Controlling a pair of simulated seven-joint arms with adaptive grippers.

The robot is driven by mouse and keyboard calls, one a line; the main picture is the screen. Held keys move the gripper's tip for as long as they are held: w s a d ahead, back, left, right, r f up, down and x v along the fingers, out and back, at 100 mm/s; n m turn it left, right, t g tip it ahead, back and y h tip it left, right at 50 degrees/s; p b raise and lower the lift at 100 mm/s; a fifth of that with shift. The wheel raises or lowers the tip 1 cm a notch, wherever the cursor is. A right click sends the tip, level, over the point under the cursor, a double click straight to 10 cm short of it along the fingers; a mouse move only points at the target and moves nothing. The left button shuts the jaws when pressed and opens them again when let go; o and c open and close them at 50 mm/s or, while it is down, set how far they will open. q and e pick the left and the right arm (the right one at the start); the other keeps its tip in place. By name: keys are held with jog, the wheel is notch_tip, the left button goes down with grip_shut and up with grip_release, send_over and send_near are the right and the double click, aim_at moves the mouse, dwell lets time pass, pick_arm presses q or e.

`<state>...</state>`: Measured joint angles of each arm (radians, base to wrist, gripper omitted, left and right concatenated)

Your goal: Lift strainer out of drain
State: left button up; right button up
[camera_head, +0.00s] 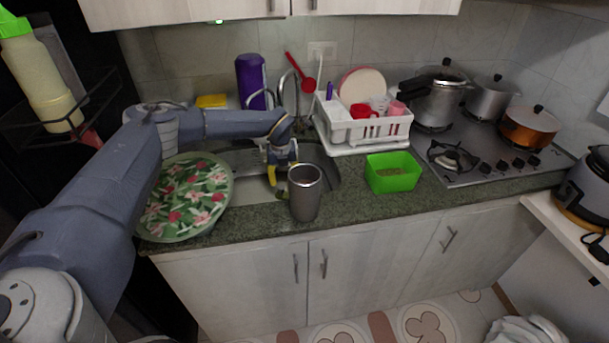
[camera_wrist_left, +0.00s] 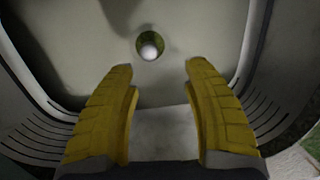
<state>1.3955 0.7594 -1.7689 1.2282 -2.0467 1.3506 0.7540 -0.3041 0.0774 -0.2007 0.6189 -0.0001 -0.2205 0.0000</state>
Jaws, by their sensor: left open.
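The strainer (camera_wrist_left: 149,50) is a small pale round piece in the dark greenish drain hole (camera_wrist_left: 140,42) in the sink floor, near the top centre of the left wrist view. My left gripper (camera_wrist_left: 160,75) is open and empty, its two yellow fingers apart and pointing towards the drain, with the strainer beyond the fingertips. In the head view the left gripper (camera_head: 281,178) points down over the sink (camera_head: 245,162). The strainer and drain are hidden in the head view. My right gripper is not in view.
A metal tumbler (camera_head: 305,192) stands on the counter just in front of the sink. A floral round tray (camera_head: 188,228) lies left of the sink. A white dish rack (camera_head: 345,132) and a green container (camera_head: 393,172) are to the right.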

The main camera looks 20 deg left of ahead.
aim_at(281, 187)
pick_arm(q)
jog(key=shift+a+r+y, duration=0.1)
jog(key=shift+a+y, duration=0.2)
jog(key=shift+a, duration=0.4)
jog(key=shift+w+a+f, duration=0.1)
jog(key=shift+f, duration=1.1)
jog(key=shift+w+a+f, duration=0.1)
jog(key=shift+w+f, duration=0.05)
jog(key=shift+f, duration=1.05)
jog(key=shift+w+a+f, duration=0.1)
jog(key=shift+f, duration=1.1)
grip_shut()
